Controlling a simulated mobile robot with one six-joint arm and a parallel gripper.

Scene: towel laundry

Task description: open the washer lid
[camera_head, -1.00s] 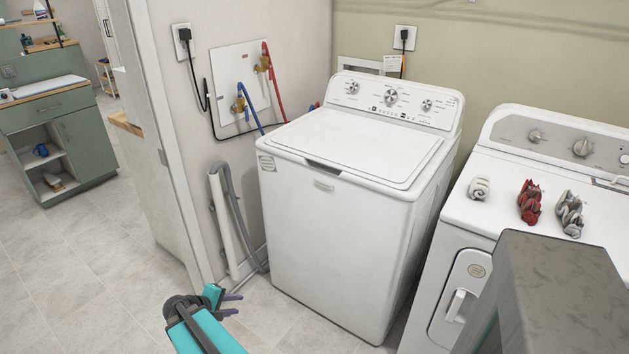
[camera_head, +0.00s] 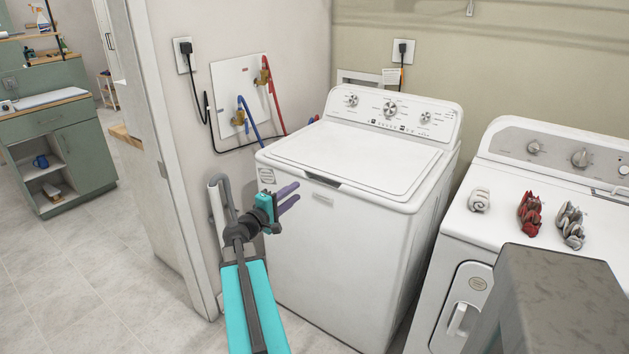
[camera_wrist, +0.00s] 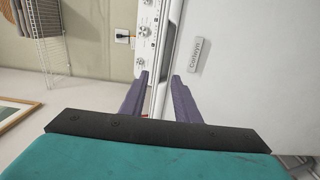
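The white washer (camera_head: 340,245) stands in the middle of the head view, its flat lid (camera_head: 355,155) down and shut. A dark handle recess (camera_head: 322,180) shows at the lid's front edge. My gripper (camera_head: 288,197) is in front of the washer's front face, near its upper left corner and below the lid edge. In the wrist view the two purple fingers (camera_wrist: 160,98) are apart with nothing between them. The washer front (camera_wrist: 240,70) fills the right of that view. The lid is seen nearly edge-on there and is hard to make out.
A dryer (camera_head: 490,235) stands to the right with a white rolled towel (camera_head: 479,200), a red towel (camera_head: 530,212) and a grey towel (camera_head: 571,226) on top. Hoses and a wall edge (camera_head: 185,200) lie close on the left. A green cabinet (camera_head: 75,160) is far left over open floor.

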